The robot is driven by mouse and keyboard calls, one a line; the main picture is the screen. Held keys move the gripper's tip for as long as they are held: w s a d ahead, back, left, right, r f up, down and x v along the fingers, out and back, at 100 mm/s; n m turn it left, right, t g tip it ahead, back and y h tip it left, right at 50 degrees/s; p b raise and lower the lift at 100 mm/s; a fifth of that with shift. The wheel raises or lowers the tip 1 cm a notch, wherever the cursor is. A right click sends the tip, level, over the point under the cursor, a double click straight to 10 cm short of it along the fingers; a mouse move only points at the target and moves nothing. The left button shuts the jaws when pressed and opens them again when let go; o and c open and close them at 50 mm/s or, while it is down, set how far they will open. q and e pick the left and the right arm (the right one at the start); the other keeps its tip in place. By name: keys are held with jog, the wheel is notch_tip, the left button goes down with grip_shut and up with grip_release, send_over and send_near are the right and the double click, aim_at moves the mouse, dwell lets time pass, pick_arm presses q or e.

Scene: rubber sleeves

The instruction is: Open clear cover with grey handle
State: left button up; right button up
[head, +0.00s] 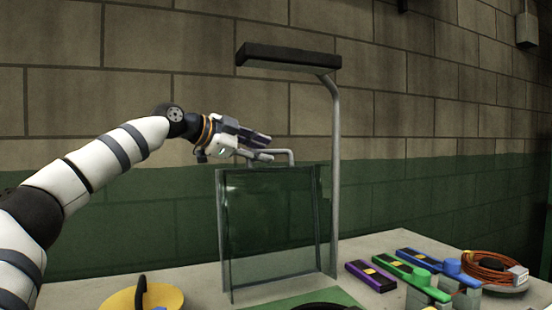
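The clear cover (270,225) is a tinted see-through panel that stands upright on the table, right of the picture's middle left. Its grey handle (292,156) is a bent bar along the top edge. My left gripper (266,148) comes in from the left at the handle's left part. Its two fingers point right and are apart, one above the other, with the handle bar close to them. I cannot tell whether they touch the bar. The gripper hides the handle's left end. My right gripper is not in view.
A grey post with a dark lamp bar (288,57) rises behind the cover. Purple (370,276), green (403,270) and blue (427,262) pieces and an orange cable coil (494,268) lie at right. A yellow disc (143,298) is at front left.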

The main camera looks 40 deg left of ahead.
aim_at(272, 152)
pick_arm(q)
jog(key=x, duration=0.4)
jog(key=shift+r, duration=0.1)
jog(key=shift+a+r, duration=0.1)
grip_shut()
